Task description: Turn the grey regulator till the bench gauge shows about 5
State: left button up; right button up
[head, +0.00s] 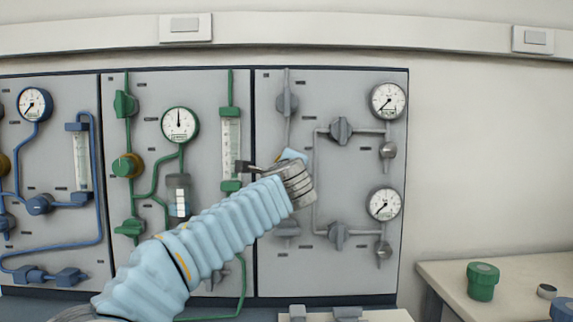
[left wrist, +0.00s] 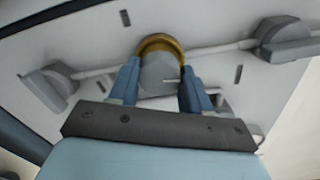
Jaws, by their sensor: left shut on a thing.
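The grey regulator (left wrist: 158,72) is a round grey knob with a brass ring around its base, seen in the left wrist view on the grey panel. My left gripper (left wrist: 160,82) is shut on it, one blue finger on each side. In the head view my left gripper (head: 291,156) reaches the right-hand panel and hides the regulator. That panel carries an upper gauge (head: 388,101) and a lower gauge (head: 384,203). Both needles seem to point to the lower left; their numbers are too small to read. I cannot tell which is the bench gauge. My right gripper is not in view.
Grey valve handles sit beside the gauges, at the upper (head: 341,130) and lower (head: 338,236) pipes. Green-piped (head: 180,125) and blue-piped (head: 35,104) gauge panels lie to the left. A green jar (head: 482,281) stands on the bench at the right.

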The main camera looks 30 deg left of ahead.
pick_arm(q)
jog(key=shift+d+f+m, duration=0.1)
jog(key=shift+f+m, duration=0.05)
jog(key=shift+m, duration=3.05)
jog(key=shift+w, duration=0.1)
jog(key=o, duration=1.1)
jog(key=shift+c, duration=0.2)
jog(key=b+v, duration=0.2)
jog(key=v, duration=1.2)
jog(key=shift+b, duration=0.3)
